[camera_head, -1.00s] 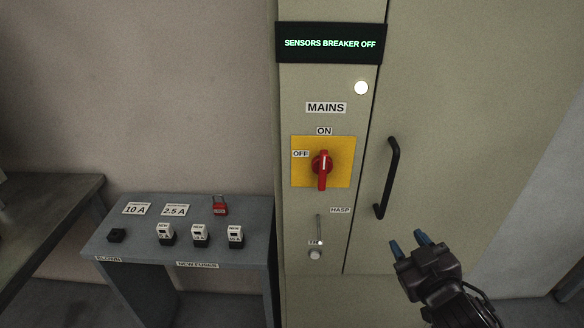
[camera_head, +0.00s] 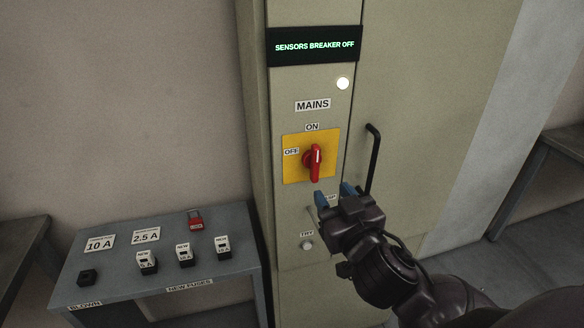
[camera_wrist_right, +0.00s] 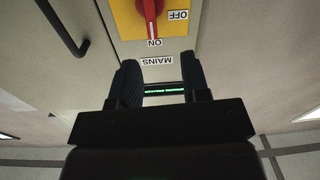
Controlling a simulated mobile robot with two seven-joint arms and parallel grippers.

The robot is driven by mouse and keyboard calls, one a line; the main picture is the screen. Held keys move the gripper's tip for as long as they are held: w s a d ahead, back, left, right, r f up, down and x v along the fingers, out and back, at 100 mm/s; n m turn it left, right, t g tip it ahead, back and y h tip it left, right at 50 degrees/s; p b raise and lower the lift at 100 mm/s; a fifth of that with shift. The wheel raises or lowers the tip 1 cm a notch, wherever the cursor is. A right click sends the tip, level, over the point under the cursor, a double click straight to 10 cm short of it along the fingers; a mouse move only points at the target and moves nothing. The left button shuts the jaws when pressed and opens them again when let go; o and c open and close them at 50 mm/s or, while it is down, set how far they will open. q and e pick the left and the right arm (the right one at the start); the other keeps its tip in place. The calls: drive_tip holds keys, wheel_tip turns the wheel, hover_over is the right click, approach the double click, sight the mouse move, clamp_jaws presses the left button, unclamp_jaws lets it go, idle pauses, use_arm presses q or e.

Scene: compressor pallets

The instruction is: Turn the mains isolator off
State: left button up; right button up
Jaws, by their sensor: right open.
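The mains isolator is a red rotary handle (camera_head: 314,161) on a yellow plate (camera_head: 328,145) on the cabinet front. The handle stands upright, in line with the ON label (camera_head: 312,127); the OFF label (camera_head: 291,152) is to its left. My right gripper (camera_head: 335,191) is open and empty, just below and slightly right of the handle, apart from it in the head view. In the right wrist view the handle (camera_wrist_right: 150,15) shows upside down at the top, beyond the open fingers (camera_wrist_right: 160,85). My left gripper is not in view.
A black door handle (camera_head: 373,160) is close to the right of my right gripper. A HASP lever and TRY button (camera_head: 306,245) sit below the isolator. A grey table (camera_head: 120,296) at left holds several fuses and a red padlock (camera_head: 195,220). The display (camera_head: 315,46) reads SENSORS BREAKER OFF.

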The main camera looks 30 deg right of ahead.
sight(317, 164)
drive_tip(key=shift+m+h, duration=0.5)
drive_tip(key=shift+m, duration=0.3)
drive_tip(key=b+x, duration=0.1)
drive_tip(key=x, duration=0.2)
drive_tip(key=b+x, duration=0.1)
drive_tip(key=x, duration=0.2)
drive_tip(key=d+b+x, duration=0.1)
drive_tip(key=x, duration=0.2)
drive_tip(key=shift+f, duration=0.25)
drive_tip(key=shift+x, duration=0.85)
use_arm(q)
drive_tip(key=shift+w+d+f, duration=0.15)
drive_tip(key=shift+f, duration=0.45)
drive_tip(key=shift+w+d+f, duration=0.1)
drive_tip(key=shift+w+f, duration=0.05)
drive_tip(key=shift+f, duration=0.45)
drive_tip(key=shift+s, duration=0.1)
use_arm(e)
drive_tip(key=shift+c, duration=0.7)
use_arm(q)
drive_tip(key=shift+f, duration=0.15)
use_arm(e)
clamp_jaws()
